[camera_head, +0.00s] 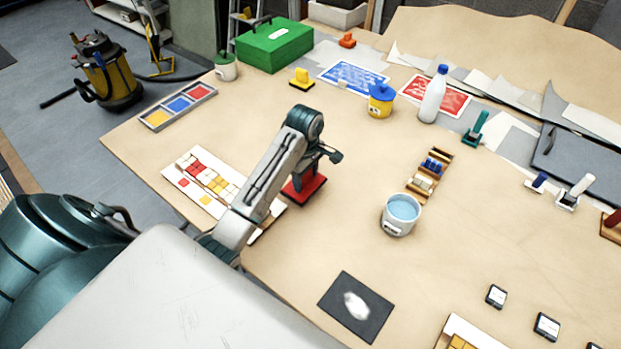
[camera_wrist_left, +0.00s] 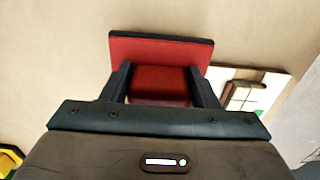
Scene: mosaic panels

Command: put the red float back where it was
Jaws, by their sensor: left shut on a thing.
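The red float (camera_head: 304,189) is a flat red plate with a dark edge and a red handle block. It is in my left gripper (camera_head: 315,163), at the right end of the mosaic panel on the left side of the table. In the left wrist view the float (camera_wrist_left: 160,50) shows beyond the fingers, and my left gripper (camera_wrist_left: 160,88) is shut on its red block. I cannot tell whether the plate touches the table. My right gripper is not in view.
A white mosaic panel (camera_head: 183,182) with red and yellow tiles lies just left of the float. A water bucket (camera_head: 400,214) stands to the right. The table between float and bucket is clear.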

